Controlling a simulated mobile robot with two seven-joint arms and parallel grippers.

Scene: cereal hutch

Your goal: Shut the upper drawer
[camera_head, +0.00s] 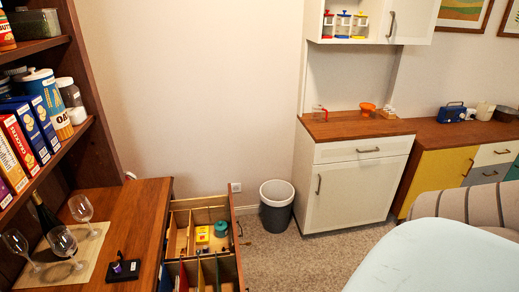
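A wooden drawer (236,238) is pulled out to the right from the brown hutch (137,206) at the left of the head view. Its inside is split by dividers and holds a yellow item (202,235), a green item (221,229) and other small things. The near end of the drawer is cut off by the bottom of the picture, and any drawer below it is hidden. Neither of my grippers is in view.
Wine glasses (81,209), a bottle (45,215) and a small black stand (122,270) stand on the hutch top. A dark bin (277,214) stands right of the drawer, by a white cabinet (350,190). A pale surface (440,262) fills the lower right. Carpet between is clear.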

